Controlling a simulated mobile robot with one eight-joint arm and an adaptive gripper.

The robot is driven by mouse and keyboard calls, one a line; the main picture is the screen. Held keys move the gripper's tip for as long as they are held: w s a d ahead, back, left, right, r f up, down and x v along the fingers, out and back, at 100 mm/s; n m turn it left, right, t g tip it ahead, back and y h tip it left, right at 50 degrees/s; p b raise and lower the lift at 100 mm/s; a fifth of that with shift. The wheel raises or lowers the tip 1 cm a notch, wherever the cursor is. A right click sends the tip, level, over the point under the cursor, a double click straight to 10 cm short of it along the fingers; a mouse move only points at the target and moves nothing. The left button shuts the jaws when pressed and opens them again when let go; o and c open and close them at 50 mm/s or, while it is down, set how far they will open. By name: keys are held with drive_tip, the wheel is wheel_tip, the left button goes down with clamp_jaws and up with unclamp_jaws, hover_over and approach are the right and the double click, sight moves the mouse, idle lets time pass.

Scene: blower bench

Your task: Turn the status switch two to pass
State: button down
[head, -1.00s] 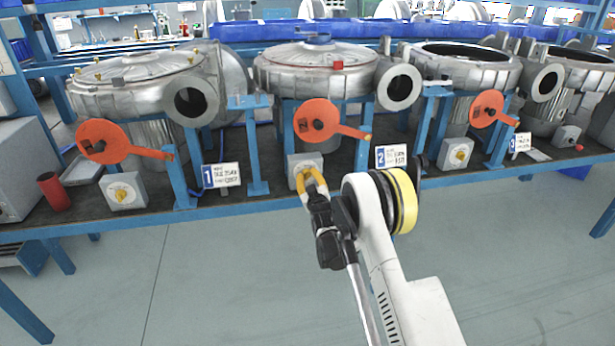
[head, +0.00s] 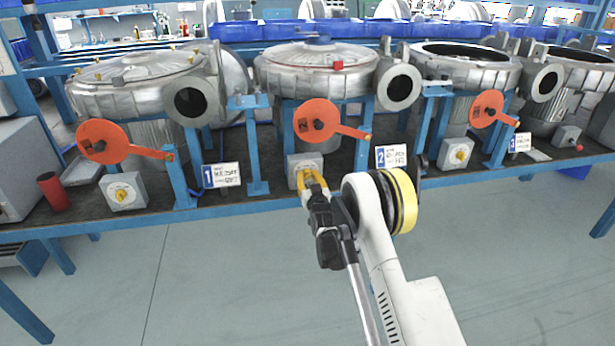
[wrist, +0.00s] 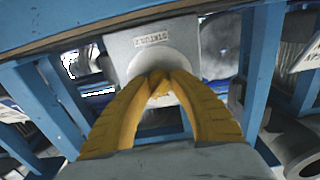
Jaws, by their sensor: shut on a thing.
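The status switch two is a light grey box (head: 294,161) at the bench's front edge, below the middle blower and left of the "2" label. It also fills the upper middle of the wrist view (wrist: 190,40), with a small printed plate on it. My gripper (head: 309,175) has yellow fingers and reaches the front of this box. In the wrist view its fingertips (wrist: 161,78) come together on the switch's knob, in front of a pale round dial. The knob is mostly hidden by the fingers, so its pointing direction cannot be told.
Similar switch boxes with yellow knobs stand at left (head: 123,191) and right (head: 457,153). An orange lever (head: 320,122) hangs above switch two. Blue posts (head: 258,150) flank it. The floor in front is clear.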

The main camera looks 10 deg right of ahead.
drive_tip(key=shift+f, duration=0.1)
drive_tip(key=c, duration=1.1)
unclamp_jaws()
drive_tip(key=shift+s, duration=0.1)
drive_tip(key=s, duration=0.7)
drive_tip(key=shift+s, duration=0.15)
